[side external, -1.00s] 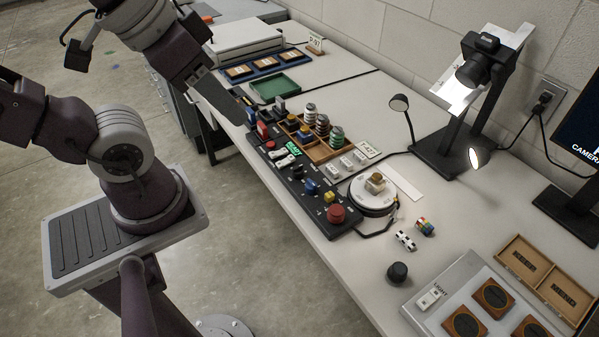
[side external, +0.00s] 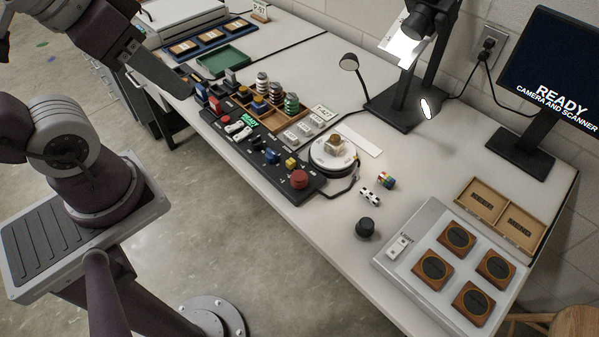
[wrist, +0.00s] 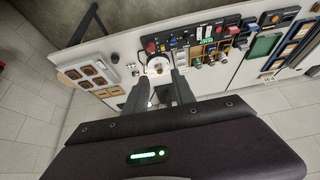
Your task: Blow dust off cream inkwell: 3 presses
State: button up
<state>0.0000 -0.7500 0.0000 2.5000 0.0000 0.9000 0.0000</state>
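The cream inkwell (side external: 335,144) is a small, blocky piece on the white round turntable (side external: 322,160). It is small here, and I cannot make out dust on it. A dark rounded knob-like object (side external: 366,228), possibly a blower bulb, stands on the table in front of the turntable. My gripper (side external: 186,94) is high at the upper left in the side view, well away from the inkwell. In the wrist view my gripper (wrist: 161,76) has its two fingers apart with nothing held between them. The turntable (wrist: 158,65) shows beyond the fingertips.
A black control panel (side external: 283,183) with a red button (side external: 299,179) lies left of the turntable. A light panel (side external: 408,270) with several brown tiles is at front right.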

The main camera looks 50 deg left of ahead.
grip_shut()
dwell(1.5)
